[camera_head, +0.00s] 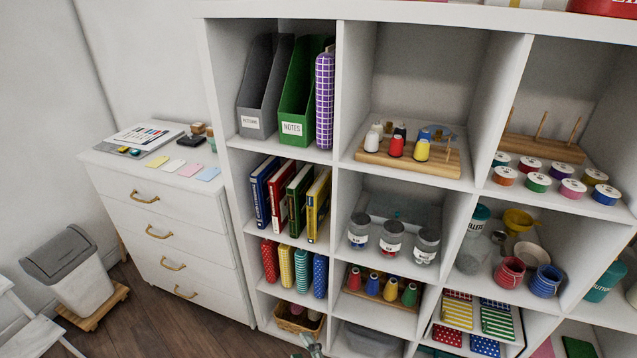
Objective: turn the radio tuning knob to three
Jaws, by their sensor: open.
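No radio and no tuning knob can be made out in this view. The tip of what looks like my gripper (311,346) shows at the bottom edge, left of the middle, in front of the lower shelves. Only a small part of it is in the picture. It looks open, and I see nothing held in it.
A white cube shelf (337,95) holds binders, books, thread spools, jars and ribbon reels. A white drawer cabinet (160,215) with papers on top stands left of it. A grey-lidded bin (75,280) stands at far left. Some wooden floor (190,335) is clear.

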